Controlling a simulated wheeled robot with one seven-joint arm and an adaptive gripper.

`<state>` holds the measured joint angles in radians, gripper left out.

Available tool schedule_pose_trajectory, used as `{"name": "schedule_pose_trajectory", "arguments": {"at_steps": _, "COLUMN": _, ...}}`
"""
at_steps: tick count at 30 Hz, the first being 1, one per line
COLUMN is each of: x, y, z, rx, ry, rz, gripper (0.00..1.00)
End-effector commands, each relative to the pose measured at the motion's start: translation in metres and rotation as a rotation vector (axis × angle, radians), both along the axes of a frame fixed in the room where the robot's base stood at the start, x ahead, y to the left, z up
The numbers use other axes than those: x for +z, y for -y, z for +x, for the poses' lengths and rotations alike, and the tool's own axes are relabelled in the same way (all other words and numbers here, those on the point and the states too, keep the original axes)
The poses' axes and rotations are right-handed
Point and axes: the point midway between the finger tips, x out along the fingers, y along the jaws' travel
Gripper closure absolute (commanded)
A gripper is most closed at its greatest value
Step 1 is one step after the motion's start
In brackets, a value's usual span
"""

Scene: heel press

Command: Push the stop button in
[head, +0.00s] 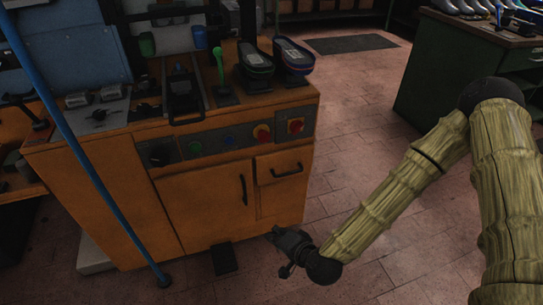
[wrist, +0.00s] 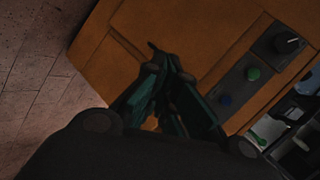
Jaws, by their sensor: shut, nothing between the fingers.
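My gripper (head: 279,236) is low in front of the cabinet's right side in the head view, below the panel and apart from the red buttons. In the wrist view my gripper (wrist: 158,62) has its fingers together and empty. Neither red control can be made out there.
The panel also has a black knob (wrist: 288,42), a green button (wrist: 253,74) and a blue button (wrist: 225,100). A blue pole (head: 85,160) stands left. Open floor lies right, before a green bench (head: 440,85).

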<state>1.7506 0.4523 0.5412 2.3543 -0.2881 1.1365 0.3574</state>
Motion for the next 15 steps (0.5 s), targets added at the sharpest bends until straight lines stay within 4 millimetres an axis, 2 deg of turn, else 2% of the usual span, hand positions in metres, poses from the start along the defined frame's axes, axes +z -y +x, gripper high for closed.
{"name": "schedule_pose_trajectory", "arguments": {"at_steps": 1, "x": 0.005, "y": -0.001, "z": 0.025, "rx": -0.060, "ry": 0.055, "rz": 0.074, "gripper": 1.00}}
{"name": "schedule_pose_trajectory", "arguments": {"at_steps": 3, "x": 0.030, "y": -0.001, "z": 0.056, "rx": -0.134, "ry": 0.129, "rz": 0.172, "gripper": 1.00}}
{"name": "schedule_pose_trajectory", "arguments": {"at_steps": 6, "x": 0.065, "y": 0.007, "z": 0.092, "rx": -0.224, "ry": 0.224, "rz": 0.296, "gripper": 1.00}}
{"name": "schedule_pose_trajectory", "arguments": {"at_steps": 10, "x": 0.102, "y": 0.022, "z": 0.121, "rx": -0.308, "ry": 0.316, "rz": 0.415, "gripper": 1.00}}
{"name": "schedule_pose_trajectory", "arguments": {"at_steps": 15, "x": 0.129, "y": 0.033, "z": 0.138, "rx": -0.357, "ry": 0.375, "rz": 0.490, "gripper": 1.00}}
